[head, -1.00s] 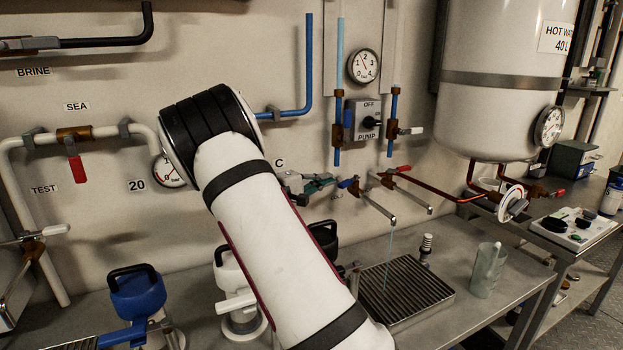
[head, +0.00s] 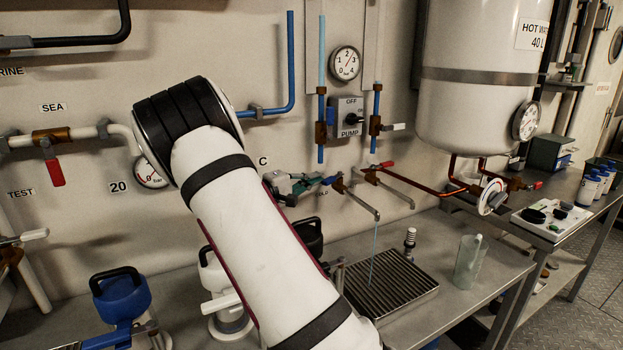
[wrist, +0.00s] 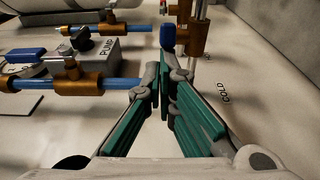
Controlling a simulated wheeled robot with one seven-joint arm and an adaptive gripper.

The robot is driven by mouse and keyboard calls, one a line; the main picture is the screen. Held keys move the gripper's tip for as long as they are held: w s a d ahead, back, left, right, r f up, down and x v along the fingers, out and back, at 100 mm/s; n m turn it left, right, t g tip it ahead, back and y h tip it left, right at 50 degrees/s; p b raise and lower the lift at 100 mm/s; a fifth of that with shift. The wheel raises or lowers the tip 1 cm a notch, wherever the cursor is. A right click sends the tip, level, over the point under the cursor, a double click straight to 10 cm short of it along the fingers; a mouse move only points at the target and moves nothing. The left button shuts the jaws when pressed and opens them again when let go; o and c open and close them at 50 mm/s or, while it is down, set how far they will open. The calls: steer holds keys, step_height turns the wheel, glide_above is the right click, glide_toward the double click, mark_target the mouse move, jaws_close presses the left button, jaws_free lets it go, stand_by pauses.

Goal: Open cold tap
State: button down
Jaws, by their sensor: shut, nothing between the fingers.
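The cold tap is a brass valve with a blue lever (head: 330,181) on the wall, and its steel spout (head: 364,205) reaches out over a drip grate. A thin pale blue stream (head: 373,255) runs down from the spout to the grate. My gripper (head: 316,181), with green finger pads, is shut and empty just left of the blue lever. In the wrist view my gripper (wrist: 164,70) points toward the blue lever (wrist: 167,36), which stands just beyond the fingertips. I cannot tell whether they touch. The COLD label is partly hidden in the head view.
The hot tap's red lever (head: 386,164) is just right of the cold tap. Below are the drip grate (head: 400,292) and a clear beaker (head: 469,262). The pump switch (head: 349,118) is above. The hot water tank (head: 474,100) hangs at right.

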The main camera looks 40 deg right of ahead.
mark_target(325, 182)
steer(key=shift+s, duration=0.25)
steer(key=shift+s+a+p, duration=0.1)
steer(key=shift+s+p, duration=1)
steer(key=shift+s, duration=0.6)
steer(key=shift+a, duration=0.15)
